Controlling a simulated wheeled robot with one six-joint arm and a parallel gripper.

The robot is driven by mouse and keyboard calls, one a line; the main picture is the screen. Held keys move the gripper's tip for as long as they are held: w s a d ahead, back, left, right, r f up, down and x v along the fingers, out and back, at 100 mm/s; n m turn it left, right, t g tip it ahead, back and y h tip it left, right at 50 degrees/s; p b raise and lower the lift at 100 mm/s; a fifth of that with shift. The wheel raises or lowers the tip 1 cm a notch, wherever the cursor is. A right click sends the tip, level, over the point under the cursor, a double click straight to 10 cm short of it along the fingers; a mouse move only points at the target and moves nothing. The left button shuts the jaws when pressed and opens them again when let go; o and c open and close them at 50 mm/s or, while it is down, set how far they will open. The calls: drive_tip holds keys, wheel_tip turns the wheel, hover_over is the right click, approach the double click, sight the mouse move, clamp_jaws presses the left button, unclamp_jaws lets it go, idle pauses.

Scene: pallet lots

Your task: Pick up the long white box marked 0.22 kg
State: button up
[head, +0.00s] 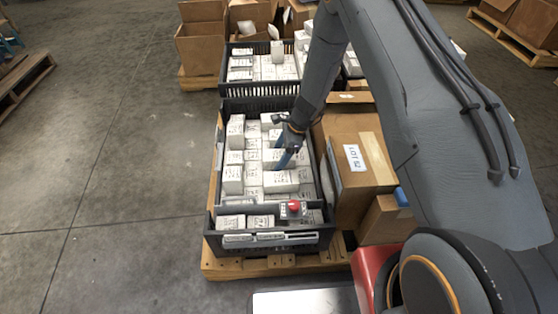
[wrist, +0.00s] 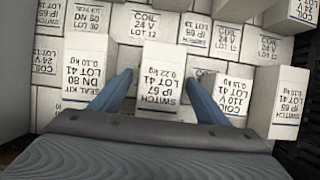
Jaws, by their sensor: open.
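The long white box marked 0.22 kg (wrist: 161,85) is in the middle of the wrist view, with upside-down print reading SWITCH, IP 67, LOT 41. My gripper (wrist: 158,82) is open, with one blue finger on each side of this box. I cannot tell whether the fingers touch it. In the head view my gripper (head: 287,157) is over the middle of the dark crate (head: 217,170), pointing down. The white box (head: 281,181) by the fingertips seems to be the same one, but its print is too small to read there.
Several white boxes crowd around, such as a SEAL KIT box (wrist: 83,75) and another SWITCH box (wrist: 289,100). The crate stands on a wooden pallet (head: 262,263). A LOT 52 carton (head: 347,190) stands close on the right. Open floor lies left.

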drive_tip(key=shift+f, duration=0.15)
idle(0.6)
drive_tip(key=c, duration=1.3)
